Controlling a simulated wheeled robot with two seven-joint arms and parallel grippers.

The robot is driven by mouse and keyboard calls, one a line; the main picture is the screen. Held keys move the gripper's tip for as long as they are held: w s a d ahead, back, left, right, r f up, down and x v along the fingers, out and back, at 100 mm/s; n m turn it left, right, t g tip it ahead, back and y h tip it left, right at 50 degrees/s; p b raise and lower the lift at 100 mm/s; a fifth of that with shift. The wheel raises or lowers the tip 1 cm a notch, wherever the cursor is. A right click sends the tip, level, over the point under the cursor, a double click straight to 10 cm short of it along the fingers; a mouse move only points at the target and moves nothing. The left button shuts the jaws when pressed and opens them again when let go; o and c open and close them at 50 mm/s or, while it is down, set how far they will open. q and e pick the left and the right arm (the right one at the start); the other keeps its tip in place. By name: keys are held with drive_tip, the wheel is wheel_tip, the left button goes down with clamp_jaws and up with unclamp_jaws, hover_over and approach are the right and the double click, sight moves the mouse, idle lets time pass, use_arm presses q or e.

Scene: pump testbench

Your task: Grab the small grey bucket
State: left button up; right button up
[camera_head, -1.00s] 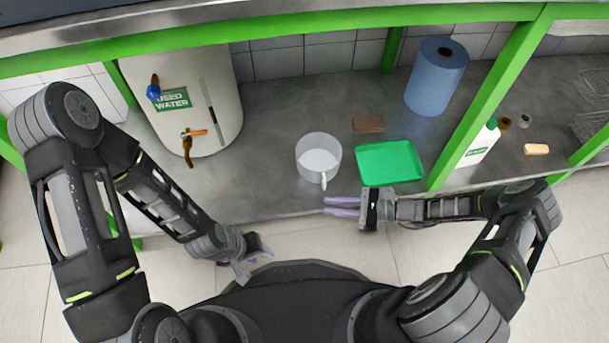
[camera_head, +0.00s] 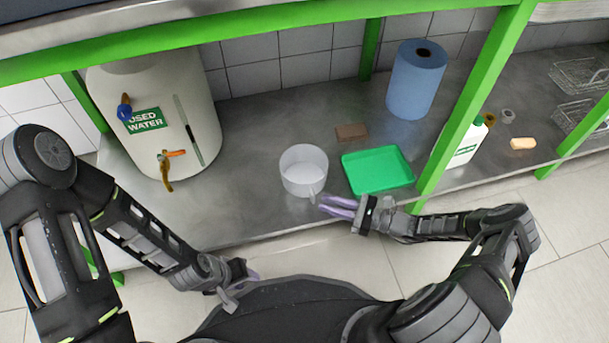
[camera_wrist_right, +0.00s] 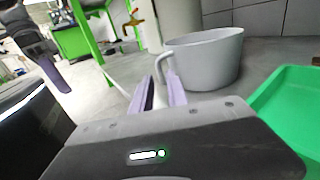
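The small grey bucket (camera_head: 303,168), a light grey cup-like vessel with a side handle, stands upright on the grey counter. Its handle points toward the counter's front edge. In the right wrist view the bucket (camera_wrist_right: 208,60) is just ahead, its handle (camera_wrist_right: 163,68) lined up between the fingertips. My right gripper (camera_head: 325,204) is open, its purple fingers at the handle; I cannot tell whether they touch it. The right wrist view shows the two fingers (camera_wrist_right: 160,92) apart. My left gripper (camera_head: 243,286) is open and empty, low in front of the counter.
A green tray (camera_head: 378,170) lies right of the bucket, with a brown block (camera_head: 351,132) behind. A used-water tank (camera_head: 160,110) with taps stands left. A blue paper roll (camera_head: 416,80) stands at the back. A green post (camera_head: 470,110) rises near a white bottle (camera_head: 466,142).

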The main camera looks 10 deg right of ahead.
sight(313, 203)
drive_tip(key=b+x, duration=0.1)
drive_tip(key=x, duration=0.3)
drive_tip(key=shift+w+a+b, duration=0.1)
drive_tip(key=shift+a+b, duration=0.15)
drive_tip(key=shift+b, duration=0.1)
drive_tip(key=shift+w+a+r, duration=0.1)
drive_tip(key=shift+w+a, duration=0.1)
drive_tip(key=shift+a, duration=0.05)
drive_tip(key=shift+c, duration=0.6)
clamp_jaws()
idle(0.9)
